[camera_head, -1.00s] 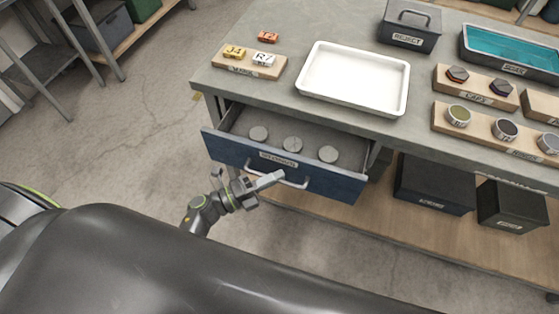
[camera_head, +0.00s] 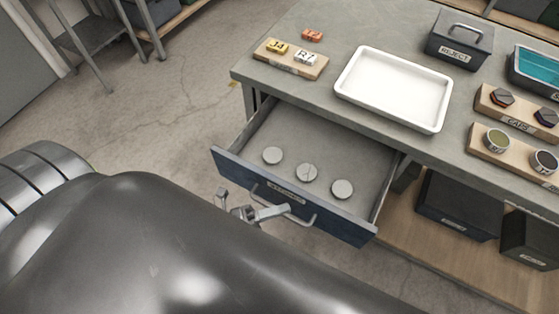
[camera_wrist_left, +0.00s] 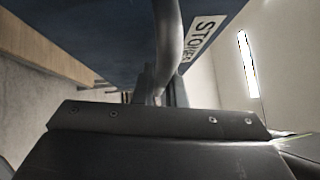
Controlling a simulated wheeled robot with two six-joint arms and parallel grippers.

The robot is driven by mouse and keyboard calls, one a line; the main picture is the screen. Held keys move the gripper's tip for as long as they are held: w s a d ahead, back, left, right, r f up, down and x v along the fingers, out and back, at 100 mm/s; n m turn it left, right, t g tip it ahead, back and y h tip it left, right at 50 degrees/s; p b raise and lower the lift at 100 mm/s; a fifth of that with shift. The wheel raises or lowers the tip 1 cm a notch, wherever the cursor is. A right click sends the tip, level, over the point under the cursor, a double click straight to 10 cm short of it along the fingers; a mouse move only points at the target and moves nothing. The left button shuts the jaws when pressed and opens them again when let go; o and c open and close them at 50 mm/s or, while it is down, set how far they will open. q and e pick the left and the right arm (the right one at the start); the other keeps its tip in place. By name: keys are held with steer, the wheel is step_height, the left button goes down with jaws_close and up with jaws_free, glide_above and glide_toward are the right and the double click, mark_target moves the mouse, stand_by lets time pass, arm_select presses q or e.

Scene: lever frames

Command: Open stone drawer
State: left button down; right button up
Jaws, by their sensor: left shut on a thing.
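The stone drawer (camera_head: 340,224) has a blue front and is pulled out from the workbench. In the left wrist view the handle bar (camera_wrist_left: 167,45) runs down between the fingers (camera_wrist_left: 158,92). My right gripper does not show.
On the bench stand a white tray (camera_head: 362,99), a wooden block with lettered tiles (camera_head: 285,67), a reject box (camera_head: 459,40) and racks of caps at right. Dark bins (camera_head: 457,207) stand on the lower shelf. Bare floor lies left of the drawer.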

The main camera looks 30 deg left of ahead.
arm_select(q)
steer(key=c, duration=1.5)
jaws_free()
steer(key=b+v, duration=0.4)
steer(key=v, duration=1.3)
steer(key=shift+a+b, duration=0.25)
steer(key=shift+b, duration=0.1)
